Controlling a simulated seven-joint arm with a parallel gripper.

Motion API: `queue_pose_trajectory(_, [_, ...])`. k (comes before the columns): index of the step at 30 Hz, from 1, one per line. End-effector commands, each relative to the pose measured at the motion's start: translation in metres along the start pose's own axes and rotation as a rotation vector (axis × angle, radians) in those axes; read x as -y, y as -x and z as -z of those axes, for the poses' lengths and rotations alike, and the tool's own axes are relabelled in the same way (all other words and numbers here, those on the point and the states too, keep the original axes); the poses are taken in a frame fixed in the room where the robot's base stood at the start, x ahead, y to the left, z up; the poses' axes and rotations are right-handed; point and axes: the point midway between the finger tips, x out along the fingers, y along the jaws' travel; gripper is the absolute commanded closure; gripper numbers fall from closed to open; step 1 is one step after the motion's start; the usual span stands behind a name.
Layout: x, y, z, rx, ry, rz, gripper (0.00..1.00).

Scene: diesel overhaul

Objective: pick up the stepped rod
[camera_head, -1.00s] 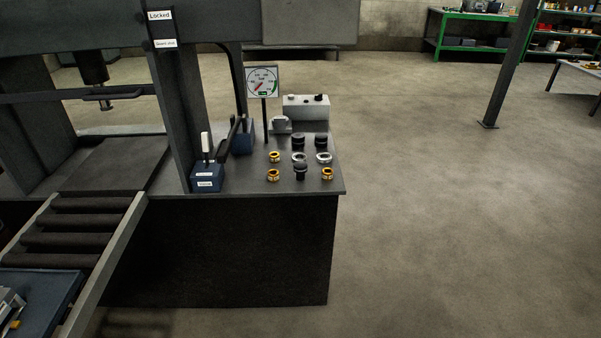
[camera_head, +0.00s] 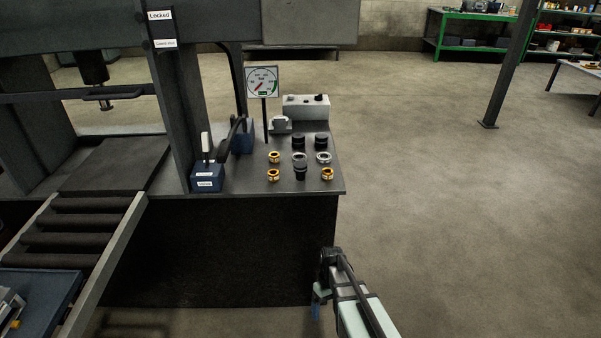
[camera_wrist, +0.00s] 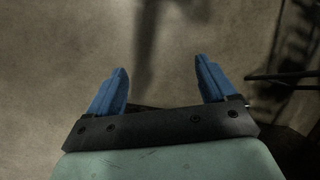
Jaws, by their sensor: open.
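A dark upright piece with a narrower lower part (camera_head: 300,172) stands in the front row on the bench top, between two gold rings. It looks like the stepped rod, but it is too small to be certain. My gripper (camera_head: 317,303) is low in front of the bench, below and in front of these parts, over the floor. In the wrist view my gripper (camera_wrist: 161,75) shows two blue fingers, open and apart, with only floor between them. The rod is not in the wrist view.
The bench top (camera_head: 240,184) also holds gold rings (camera_head: 274,157), silver rings (camera_head: 323,158), black pieces (camera_head: 320,141), a gauge (camera_head: 262,81), a blue lever unit (camera_head: 207,176) and a grey control box (camera_head: 306,105). A roller conveyor (camera_head: 80,232) runs at left.

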Motion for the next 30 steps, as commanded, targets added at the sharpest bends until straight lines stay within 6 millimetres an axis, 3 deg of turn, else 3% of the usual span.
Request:
queue_pose_trajectory(3, [-0.001, 0.04, 0.032, -0.035, 0.067, -0.009, 0.16])
queue_pose_trajectory(12, [0.01, 0.144, 0.089, -0.11, 0.239, -0.029, 0.16])
queue_pose_trajectory(21, [0.031, 0.258, 0.131, -0.183, 0.417, -0.059, 0.16])
queue_pose_trajectory(30, [0.056, 0.377, 0.158, -0.245, 0.587, -0.105, 0.16])
